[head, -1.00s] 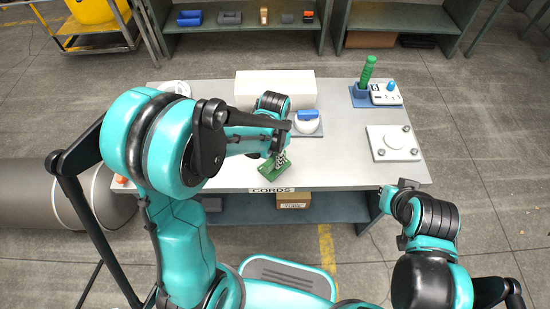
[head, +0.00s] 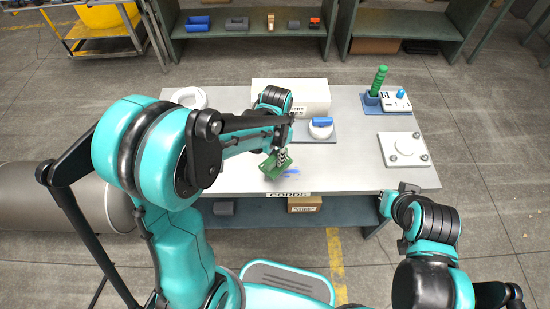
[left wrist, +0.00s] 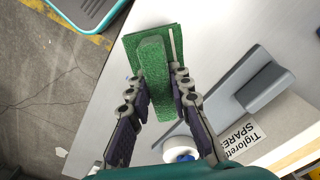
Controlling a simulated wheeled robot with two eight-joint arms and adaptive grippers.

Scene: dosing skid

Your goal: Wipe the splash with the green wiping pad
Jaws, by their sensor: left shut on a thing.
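The green wiping pad (head: 270,168) is at the front middle of the grey table, tilted in the picture. My left gripper (head: 281,157) is shut on the pad's raised grip; the left wrist view shows the fingers (left wrist: 163,88) on both sides of it and the pad (left wrist: 134,50) beyond. The splash (head: 292,172) shows as faint blue streaks on the table beside and below the pad; part of it may be hidden. I cannot tell whether the pad touches the table. My right gripper (head: 390,203) is off the table's front right, away from the pad; its fingers are unclear.
A white box (head: 308,94) stands behind my left gripper. A grey plate with a round white, blue-topped thing (head: 320,129) is right of the pad. A green-handled tool in a blue holder (head: 370,102) and a white plate (head: 404,150) stand further right. The table front has bare room.

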